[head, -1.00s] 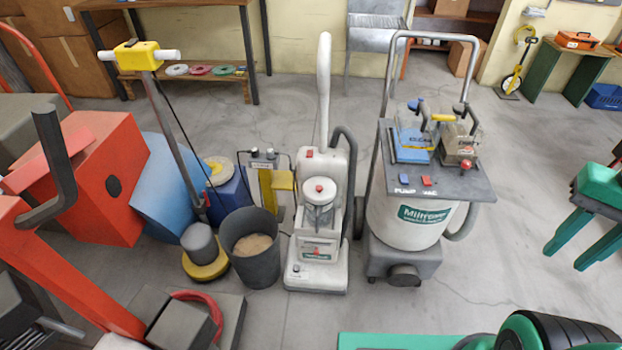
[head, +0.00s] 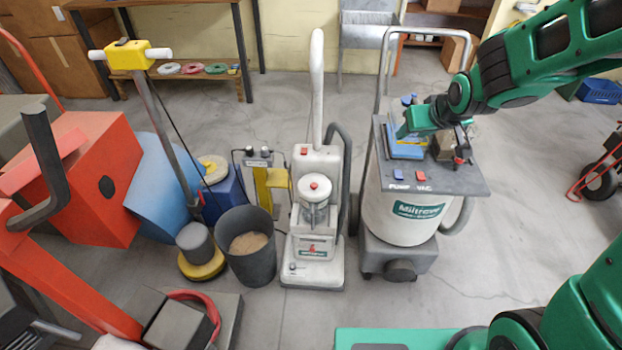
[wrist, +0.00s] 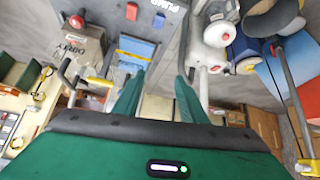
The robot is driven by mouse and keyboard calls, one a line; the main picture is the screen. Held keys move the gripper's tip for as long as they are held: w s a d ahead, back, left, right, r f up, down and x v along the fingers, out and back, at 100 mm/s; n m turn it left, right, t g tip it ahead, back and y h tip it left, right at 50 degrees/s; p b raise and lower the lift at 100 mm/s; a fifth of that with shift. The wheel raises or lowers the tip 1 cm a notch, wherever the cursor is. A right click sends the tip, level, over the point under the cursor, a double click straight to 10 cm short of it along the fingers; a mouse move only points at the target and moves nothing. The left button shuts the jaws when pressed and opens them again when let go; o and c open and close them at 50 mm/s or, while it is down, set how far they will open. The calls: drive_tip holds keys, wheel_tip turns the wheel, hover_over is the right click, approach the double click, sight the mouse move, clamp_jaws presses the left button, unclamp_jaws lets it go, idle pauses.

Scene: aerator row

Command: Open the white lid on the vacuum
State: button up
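The upright vacuum (head: 318,245) stands in the middle of the head view, with a tall pale handle. Its round white lid (head: 314,187) has a red knob and sits on top of a clear canister, apparently closed. In the wrist view the lid (wrist: 218,34) is at the upper right, beyond the right finger. My gripper (head: 403,130) is over the top of the grey wheeled machine, to the right of the vacuum and apart from it. In the wrist view its two green fingers (wrist: 161,80) are spread with nothing held between them.
The wheeled machine (head: 405,215) carries a blue box (head: 406,148), a brown box and switches on its tray. A dark bin (head: 250,265) and a yellow-handled floor polisher (head: 128,55) stand left of the vacuum. The floor in front of the vacuum is clear.

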drive_tip(key=w+a+f+n+t+y, duration=0.1)
drive_tip(key=w+a+f+t, duration=0.1)
drive_tip(key=w+a+f, duration=0.6)
drive_tip(key=n+t+y, duration=0.1)
drive_tip(key=t+y, duration=0.3)
drive_tip(key=t, duration=0.3)
approach(311, 181)
drive_tip(key=x, duration=0.3)
drive_tip(key=r+x, duration=0.1)
drive_tip(key=x, duration=0.2)
drive_tip(key=r+x, duration=0.1)
drive_tip(key=x, duration=0.3)
drive_tip(key=shift+w, duration=0.1)
